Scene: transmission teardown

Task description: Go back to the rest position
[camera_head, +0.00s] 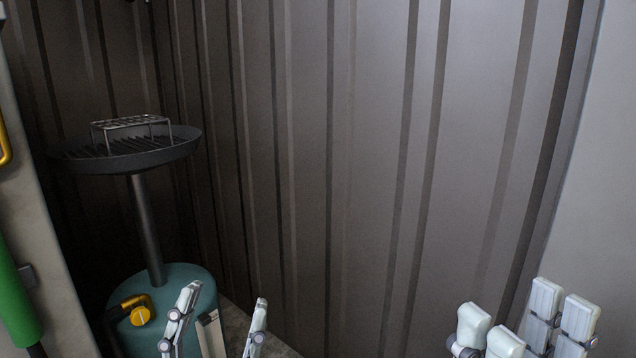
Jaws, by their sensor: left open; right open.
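My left gripper (222,300) shows at the bottom of the head view, left of the middle. Its two pale fingers point up and stand apart, with nothing between them. It shows in front of the teal base of a drain stand. My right gripper (523,315) shows at the bottom right. Its pale finger pads are spread apart and empty, in front of the corrugated wall. The lower parts of both grippers are cut off by the picture's bottom edge.
A drain stand (147,228) with a dark round pan (75,152), a wire rack (131,121) and a teal base (188,275) stands at left. Corrugated wall (350,150) fills the back. A green object (15,295) is at the left edge.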

